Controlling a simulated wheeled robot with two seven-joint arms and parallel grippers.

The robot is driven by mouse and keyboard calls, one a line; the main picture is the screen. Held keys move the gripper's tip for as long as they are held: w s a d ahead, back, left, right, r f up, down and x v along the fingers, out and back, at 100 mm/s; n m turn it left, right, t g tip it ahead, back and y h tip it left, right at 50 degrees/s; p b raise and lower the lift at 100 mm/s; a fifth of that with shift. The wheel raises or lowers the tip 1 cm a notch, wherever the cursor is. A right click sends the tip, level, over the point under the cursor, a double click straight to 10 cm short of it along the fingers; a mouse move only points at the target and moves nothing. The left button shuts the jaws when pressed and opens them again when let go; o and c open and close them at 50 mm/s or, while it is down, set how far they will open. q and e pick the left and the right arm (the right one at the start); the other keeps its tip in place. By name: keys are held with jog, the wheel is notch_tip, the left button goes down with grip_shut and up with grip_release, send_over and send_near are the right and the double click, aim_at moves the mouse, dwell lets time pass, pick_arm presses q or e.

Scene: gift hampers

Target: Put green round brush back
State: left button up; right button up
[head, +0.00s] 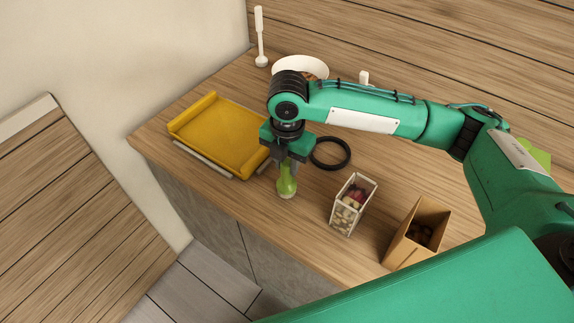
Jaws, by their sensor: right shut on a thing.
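The green round brush (286,186) is upright below my right gripper (287,162), with its pale lower end near the wooden counter's front edge. My right gripper points down and is shut on the brush's upper part, which its fingers partly hide. I cannot tell whether the brush touches the counter. My left gripper is not in view.
A yellow tray (215,132) lies left of the brush. A black ring (330,153) lies to its right. A clear box of food (352,205) and a brown box (418,235) stand further right. A white bowl (300,66) and a white long-handled tool (260,38) are behind.

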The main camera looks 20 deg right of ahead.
jog(key=shift+f, duration=0.95)
jog(key=o, duration=1)
jog(key=shift+f, duration=0.15)
notch_tip(320, 180, up, 11)
jog(key=shift+r+b, duration=0.2)
jog(key=shift+b, duration=0.8)
jog(key=shift+r, duration=0.5)
